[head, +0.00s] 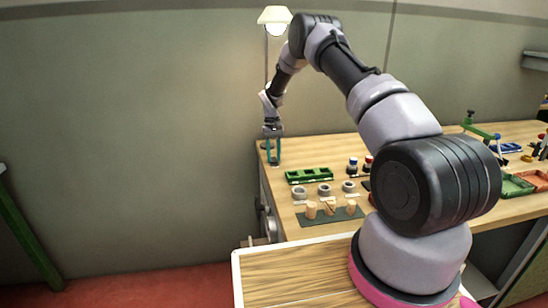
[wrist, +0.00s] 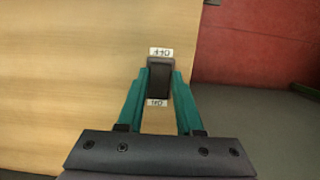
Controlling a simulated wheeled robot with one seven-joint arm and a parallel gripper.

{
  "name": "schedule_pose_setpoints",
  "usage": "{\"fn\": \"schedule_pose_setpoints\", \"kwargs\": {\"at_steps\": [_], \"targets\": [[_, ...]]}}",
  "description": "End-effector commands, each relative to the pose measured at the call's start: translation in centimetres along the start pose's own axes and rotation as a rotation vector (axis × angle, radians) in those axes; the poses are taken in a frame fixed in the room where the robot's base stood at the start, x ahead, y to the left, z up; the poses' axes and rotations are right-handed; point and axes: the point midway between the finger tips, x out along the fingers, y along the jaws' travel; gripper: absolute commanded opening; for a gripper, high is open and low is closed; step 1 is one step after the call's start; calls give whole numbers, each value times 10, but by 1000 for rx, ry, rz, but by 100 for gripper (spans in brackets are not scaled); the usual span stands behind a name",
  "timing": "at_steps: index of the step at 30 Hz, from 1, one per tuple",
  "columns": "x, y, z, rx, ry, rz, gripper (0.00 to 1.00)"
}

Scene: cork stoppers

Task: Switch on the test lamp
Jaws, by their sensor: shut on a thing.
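The test lamp (head: 275,18) has a cream shade on a thin pole at the back left corner of the bench. The bulb under the shade looks pale and bright, and the wall near it looks warm-lit. My gripper (head: 273,162) points down at the bench's left end, by the pole's foot. In the wrist view my gripper's teal fingers (wrist: 160,82) stand on either side of a dark rocker switch (wrist: 159,80) and are shut on it. A white label lies at each end of the switch; the upper one looks like an upside-down OFF.
A green tray (head: 309,176) lies right of my gripper. Grey rings (head: 325,189) and cork stoppers on a dark green mat (head: 317,220) are nearer the front. Small bottles (head: 353,166) stand behind. The bench's left edge is close to my gripper, with red floor beyond.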

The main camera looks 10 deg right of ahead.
Motion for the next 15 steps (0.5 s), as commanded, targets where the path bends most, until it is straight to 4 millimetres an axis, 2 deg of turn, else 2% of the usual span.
{"fn": "schedule_pose_setpoints", "kwargs": {"at_steps": [7,15], "targets": [[0,2,-6,-1,-138,3,0],[-1,1,-6,0,-196,0,0]]}}
